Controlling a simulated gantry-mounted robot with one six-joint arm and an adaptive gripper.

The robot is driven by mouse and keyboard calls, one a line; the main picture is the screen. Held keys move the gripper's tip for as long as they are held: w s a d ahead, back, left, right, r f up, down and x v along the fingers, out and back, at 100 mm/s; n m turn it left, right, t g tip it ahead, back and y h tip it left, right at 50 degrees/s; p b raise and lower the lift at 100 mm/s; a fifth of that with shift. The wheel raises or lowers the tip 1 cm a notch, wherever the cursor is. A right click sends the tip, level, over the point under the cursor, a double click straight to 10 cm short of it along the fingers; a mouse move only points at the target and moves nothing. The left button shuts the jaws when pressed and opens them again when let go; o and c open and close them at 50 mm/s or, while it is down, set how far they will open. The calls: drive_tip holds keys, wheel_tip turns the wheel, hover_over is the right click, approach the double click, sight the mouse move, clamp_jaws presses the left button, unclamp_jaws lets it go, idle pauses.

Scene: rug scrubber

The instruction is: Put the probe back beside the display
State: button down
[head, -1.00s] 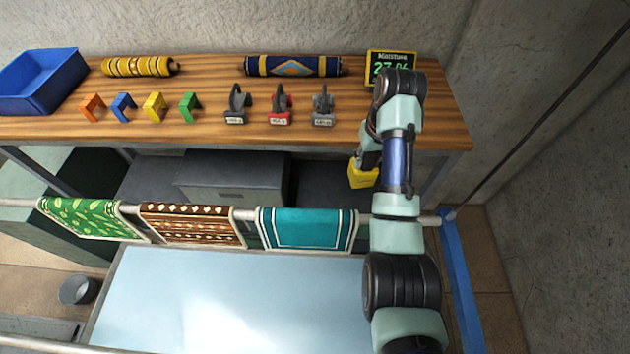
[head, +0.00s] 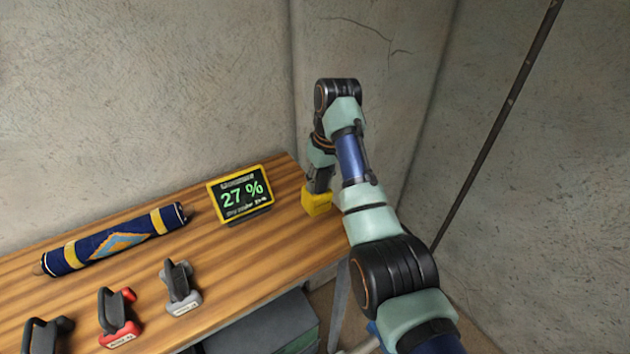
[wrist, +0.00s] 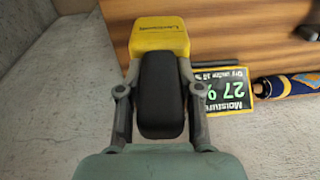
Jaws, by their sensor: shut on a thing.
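The probe (head: 316,203) is a yellow block with a black grip. My gripper (head: 318,180) is shut on it at the right end of the wooden table, to the right of the display. In the wrist view the probe's yellow body (wrist: 159,36) and black grip (wrist: 161,95) sit between the fingers of my gripper (wrist: 161,90). The moisture display (head: 241,195) has a yellow frame and reads 27 %. It also shows upside down in the wrist view (wrist: 232,90). I cannot tell whether the probe touches the table top.
The wooden table (head: 250,265) has a rolled blue rug (head: 115,238) left of the display. A grey-handled tool (head: 180,288), a red one (head: 117,318) and a dark one (head: 47,336) stand along the front. The concrete wall (head: 150,90) is close behind.

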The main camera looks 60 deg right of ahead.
drive_tip(key=shift+s+a+f, duration=0.1)
drive_tip(key=shift+a+f, duration=0.05)
drive_tip(key=shift+f, duration=0.3)
drive_tip(key=shift+f+b, duration=0.5)
drive_tip(key=shift+f, duration=3.35)
drive_tip(key=c, duration=0.7)
unclamp_jaws()
